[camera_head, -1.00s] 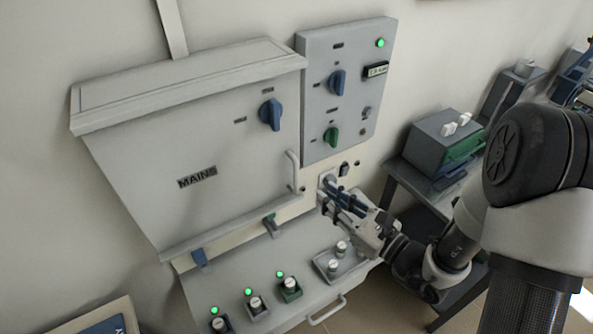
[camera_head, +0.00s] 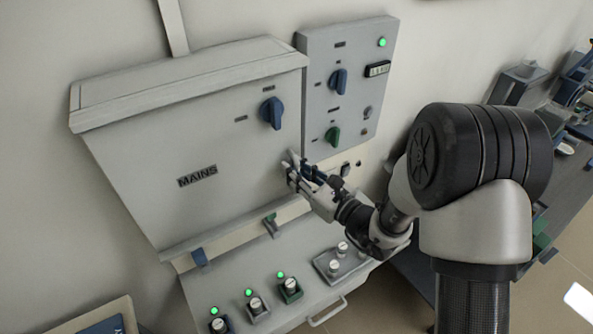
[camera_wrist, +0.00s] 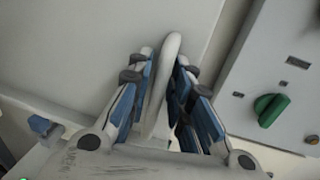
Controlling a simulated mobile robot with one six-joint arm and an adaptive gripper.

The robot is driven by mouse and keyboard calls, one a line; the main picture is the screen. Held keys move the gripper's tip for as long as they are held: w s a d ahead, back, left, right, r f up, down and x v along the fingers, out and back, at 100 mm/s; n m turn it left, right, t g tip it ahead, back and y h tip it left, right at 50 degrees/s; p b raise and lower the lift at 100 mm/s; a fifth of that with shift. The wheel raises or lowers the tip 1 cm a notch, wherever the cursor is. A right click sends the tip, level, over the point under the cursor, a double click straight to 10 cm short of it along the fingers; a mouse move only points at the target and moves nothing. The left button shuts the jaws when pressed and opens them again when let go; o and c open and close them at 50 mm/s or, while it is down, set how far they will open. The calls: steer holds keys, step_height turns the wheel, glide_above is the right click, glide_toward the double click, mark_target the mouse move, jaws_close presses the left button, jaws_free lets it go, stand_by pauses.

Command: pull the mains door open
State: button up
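The mains door (camera_head: 180,150) is the large grey panel marked MAINS in the head view, and it looks shut. A blue rotary knob (camera_head: 271,112) sits on its upper right. The door's pale upright handle (camera_wrist: 163,85) is at its right edge and shows between my fingers in the wrist view. My gripper (camera_head: 291,168) is at this handle, mostly covering it in the head view. In the wrist view my gripper (camera_wrist: 166,70) has one blue-padded finger on each side of the handle, with narrow gaps; firm contact is not visible.
A control panel (camera_head: 348,95) with blue and green knobs and a lit green lamp stands just right of the door. Below is a sloping desk (camera_head: 240,285) with switches and green lamps. A dark bench (camera_head: 560,185) is at the right.

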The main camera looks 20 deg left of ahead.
jaws_close()
stand_by(0.5)
